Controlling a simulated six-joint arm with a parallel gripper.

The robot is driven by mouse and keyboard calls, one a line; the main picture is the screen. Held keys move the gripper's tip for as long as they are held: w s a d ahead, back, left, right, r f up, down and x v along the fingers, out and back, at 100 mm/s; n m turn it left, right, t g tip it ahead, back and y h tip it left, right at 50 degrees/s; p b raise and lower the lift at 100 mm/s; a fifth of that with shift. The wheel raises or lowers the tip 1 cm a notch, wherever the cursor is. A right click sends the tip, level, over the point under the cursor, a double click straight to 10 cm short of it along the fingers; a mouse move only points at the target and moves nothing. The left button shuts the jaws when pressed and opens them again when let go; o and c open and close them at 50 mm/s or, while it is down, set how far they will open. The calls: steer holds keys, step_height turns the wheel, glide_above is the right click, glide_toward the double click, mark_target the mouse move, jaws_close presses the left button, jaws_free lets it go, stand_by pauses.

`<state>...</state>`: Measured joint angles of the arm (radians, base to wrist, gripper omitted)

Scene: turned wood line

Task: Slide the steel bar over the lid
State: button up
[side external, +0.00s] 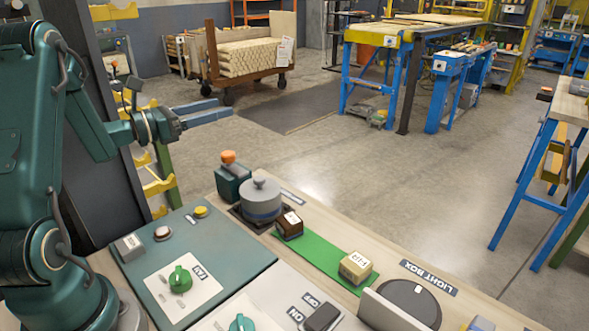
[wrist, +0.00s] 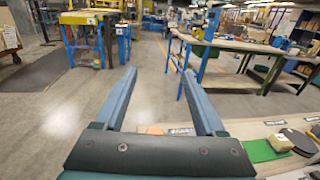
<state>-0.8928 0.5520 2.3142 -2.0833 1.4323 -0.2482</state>
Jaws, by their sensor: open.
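A round grey pot (side external: 262,203) with a flat grey lid (side external: 260,187) and a small knob on top stands on a dark square base at the bench's back left. I cannot pick out a separate steel bar with certainty; a pale grey upright plate (side external: 393,312) stands at the front right, partly cut off. My gripper (side external: 226,107) is open and empty, raised well above the bench, behind and left of the pot. In the wrist view my gripper (wrist: 160,72) has its two blue-grey fingers apart with only floor and distant benches beyond.
A teal box with an orange knob (side external: 228,157) stands just behind the pot. A green strip (side external: 323,263) carries a dark brown block (side external: 289,226) and a tan block (side external: 356,267). A dark disc (side external: 413,296) lies beside the LIGHT BOX label. A teal panel (side external: 222,250) has a green dial (side external: 180,279).

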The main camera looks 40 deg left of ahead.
mark_target(223, 171)
step_height(223, 171, down, 12)
steer(key=shift+d+r, duration=0.1)
steer(key=shift+d, duration=0.05)
steer(key=shift+w, duration=0.15)
steer(key=shift+w+d, duration=0.2)
steer(key=shift+w, duration=1)
steer(key=shift+w+d, duration=0.2)
steer(key=shift+w, duration=1)
jaws_close()
